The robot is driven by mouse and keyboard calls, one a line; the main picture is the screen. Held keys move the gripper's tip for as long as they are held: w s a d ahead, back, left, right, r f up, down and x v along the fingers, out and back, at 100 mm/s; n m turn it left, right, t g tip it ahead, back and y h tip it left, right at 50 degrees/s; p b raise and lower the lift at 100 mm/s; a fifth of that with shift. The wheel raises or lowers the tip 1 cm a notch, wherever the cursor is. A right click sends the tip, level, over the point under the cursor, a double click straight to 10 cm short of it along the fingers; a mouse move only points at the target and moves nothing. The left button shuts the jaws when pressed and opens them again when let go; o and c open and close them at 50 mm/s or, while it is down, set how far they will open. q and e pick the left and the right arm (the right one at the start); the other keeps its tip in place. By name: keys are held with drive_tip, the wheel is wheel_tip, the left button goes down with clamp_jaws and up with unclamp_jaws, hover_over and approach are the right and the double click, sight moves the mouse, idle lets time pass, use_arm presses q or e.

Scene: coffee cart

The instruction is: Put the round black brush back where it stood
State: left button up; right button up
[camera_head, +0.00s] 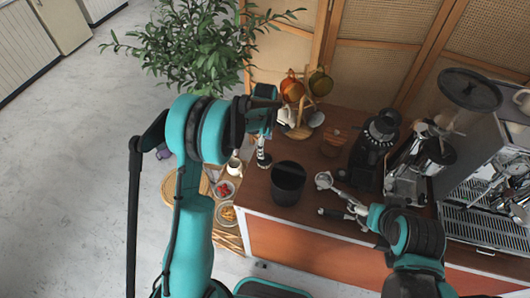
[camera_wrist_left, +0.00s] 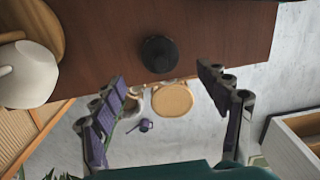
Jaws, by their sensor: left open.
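A mug tree (camera_head: 300,130) with cups stands behind the left gripper; a white cup (camera_wrist_left: 28,75) shows close in the wrist view. A grinder (camera_head: 375,150) and coffee machine (camera_head: 480,200) fill the right.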

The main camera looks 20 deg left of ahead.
use_arm(q)
drive_tip(key=s+r+m+t, duration=0.2)
drive_tip(key=s+r+m, duration=0.25)
drive_tip(key=r, duration=0.35)
drive_tip(key=s+r+m+t, duration=0.1)
drive_tip(key=s+r+m, duration=0.2)
drive_tip(key=s+r, duration=0.45)
drive_tip(key=s+r+m+t, duration=0.2)
drive_tip(key=s+m+t, duration=0.2)
drive_tip(key=s+m, duration=0.6)
drive_tip(key=s, duration=0.3)
drive_tip(key=shift+s+a+r, duration=0.2)
drive_tip(key=shift+s+a, duration=0.05)
drive_tip(key=shift+s, duration=0.15)
wheel_tip(320, 180, down, 16)
drive_tip(key=b, duration=1.6)
drive_tip(key=shift+f, duration=0.25)
